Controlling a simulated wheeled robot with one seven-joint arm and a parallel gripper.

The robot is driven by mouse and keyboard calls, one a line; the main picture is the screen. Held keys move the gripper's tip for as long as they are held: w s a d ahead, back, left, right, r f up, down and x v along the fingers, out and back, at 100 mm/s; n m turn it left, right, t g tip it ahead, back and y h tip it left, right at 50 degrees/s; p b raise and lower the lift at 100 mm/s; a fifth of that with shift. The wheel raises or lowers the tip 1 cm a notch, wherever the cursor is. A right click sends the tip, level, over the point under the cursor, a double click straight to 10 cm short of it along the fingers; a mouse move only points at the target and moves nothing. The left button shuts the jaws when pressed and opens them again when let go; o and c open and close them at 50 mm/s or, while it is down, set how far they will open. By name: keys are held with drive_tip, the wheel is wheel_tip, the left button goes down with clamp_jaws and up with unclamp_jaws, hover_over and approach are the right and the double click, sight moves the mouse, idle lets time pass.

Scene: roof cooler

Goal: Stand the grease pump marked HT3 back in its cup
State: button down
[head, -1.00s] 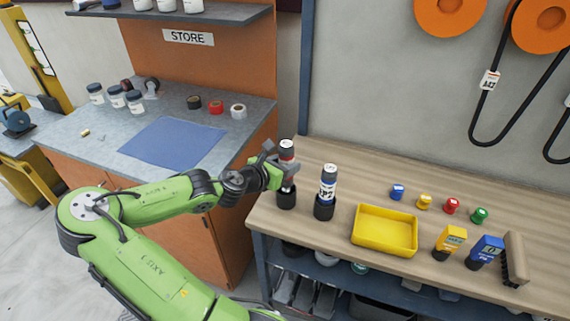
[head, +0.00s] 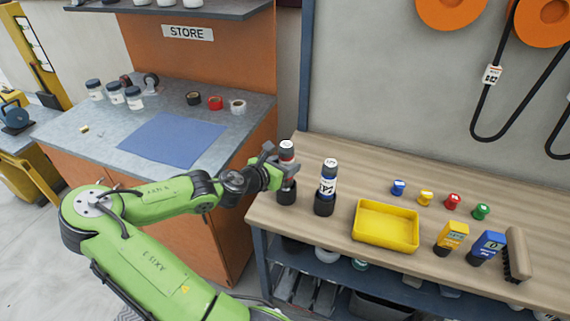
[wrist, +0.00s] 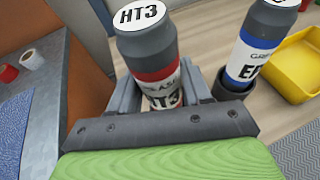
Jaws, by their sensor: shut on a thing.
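The grease pump marked HT3 (wrist: 147,38) has a grey body, a red band and a white top; it also shows in the head view (head: 287,148). It is upright. My gripper (head: 284,166) is shut on it around its label, with one finger on each side in the wrist view (wrist: 158,92). A dark cup (head: 286,193) on the bench is directly below the pump. The pump's lower end is at or inside the cup's mouth; I cannot tell how deep. The cup is hidden in the wrist view.
A second pump with a blue band (head: 328,180) stands in its own cup (head: 324,207) just right; its label begins with E in the wrist view (wrist: 255,50). A yellow tray (head: 386,246) lies farther right, with small coloured caps behind it. The blue mat (head: 172,138) on the left counter is clear.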

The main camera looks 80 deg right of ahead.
idle(0.4)
drive_tip(key=shift+f+b, duration=0.7)
drive_tip(key=shift+f, duration=0.4)
drive_tip(key=shift+c, duration=2.1)
unclamp_jaws()
drive_tip(key=p+v, duration=0.3)
drive_tip(key=v, duration=1.2)
drive_tip(key=shift+a+p, duration=0.3)
drive_tip(key=shift+a, duration=0.05)
drive_tip(key=shift+w+r, duration=0.1)
